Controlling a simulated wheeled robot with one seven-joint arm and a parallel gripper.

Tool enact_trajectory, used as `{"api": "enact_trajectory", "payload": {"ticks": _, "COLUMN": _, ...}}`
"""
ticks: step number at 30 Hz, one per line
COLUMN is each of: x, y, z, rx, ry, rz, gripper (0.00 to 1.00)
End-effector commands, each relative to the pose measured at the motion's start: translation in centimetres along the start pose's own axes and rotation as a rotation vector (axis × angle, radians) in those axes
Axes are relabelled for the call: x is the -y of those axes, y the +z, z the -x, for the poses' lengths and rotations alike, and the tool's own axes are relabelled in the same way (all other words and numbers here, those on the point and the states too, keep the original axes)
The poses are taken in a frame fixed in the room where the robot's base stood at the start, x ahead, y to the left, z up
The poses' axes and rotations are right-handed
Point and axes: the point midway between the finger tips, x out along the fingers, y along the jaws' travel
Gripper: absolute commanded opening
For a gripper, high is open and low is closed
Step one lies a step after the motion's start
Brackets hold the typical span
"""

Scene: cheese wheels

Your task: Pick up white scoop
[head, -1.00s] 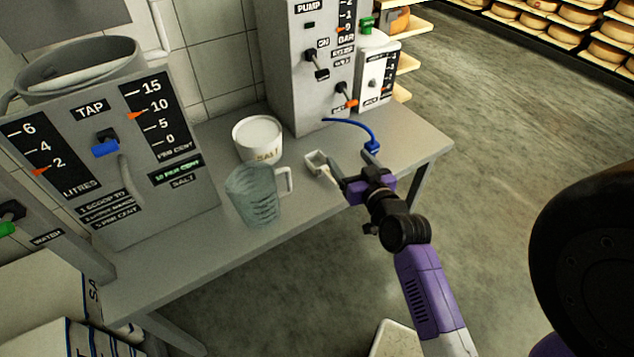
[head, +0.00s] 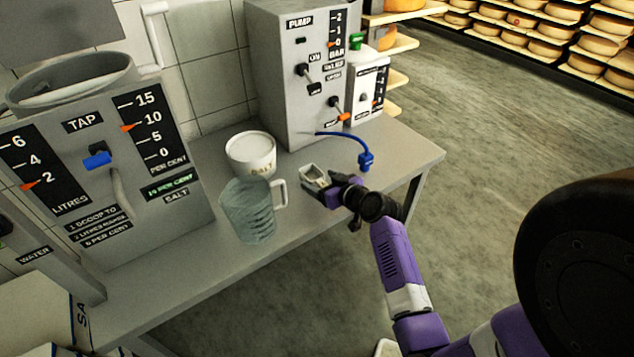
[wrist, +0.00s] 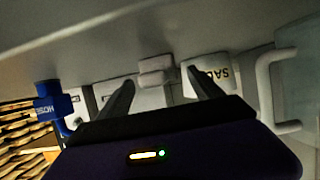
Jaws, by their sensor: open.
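The white scoop (head: 311,171) lies on the grey table, right of the salt tub and the jug, and part of it is hidden behind my gripper. My gripper (head: 318,188) is open and low over the table, right at the scoop. In the wrist view, which looks upside down, the pale scoop (wrist: 156,70) shows between and beyond the two dark fingers (wrist: 160,88). I cannot tell whether the fingers touch it.
A clear jug (head: 248,212) with a white handle stands left of my gripper, close by. The white salt tub (head: 251,153) is behind it. A blue hose end (head: 366,160) lies to the right. The pump box (head: 296,80) stands behind. The front table strip is clear.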

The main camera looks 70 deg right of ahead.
Motion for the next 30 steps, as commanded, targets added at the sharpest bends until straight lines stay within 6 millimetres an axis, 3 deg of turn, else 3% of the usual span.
{"api": "enact_trajectory", "payload": {"ticks": 6, "x": 0.0, "y": 0.0, "z": -2.3, "rx": 0.0, "ry": 0.0, "rz": 0.0, "gripper": 0.75}}
{"api": "enact_trajectory", "payload": {"ticks": 14, "x": 0.0, "y": 0.0, "z": -2.4, "rx": -0.001, "ry": 0.001, "rz": 0.0, "gripper": 0.73}}
{"api": "enact_trajectory", "payload": {"ticks": 24, "x": 0.0, "y": 0.0, "z": -2.4, "rx": -0.001, "ry": 0.001, "rz": 0.0, "gripper": 0.1}}
{"api": "enact_trajectory", "payload": {"ticks": 30, "x": 0.0, "y": 0.0, "z": -2.4, "rx": -0.001, "ry": 0.001, "rz": 0.0, "gripper": 0.1}}
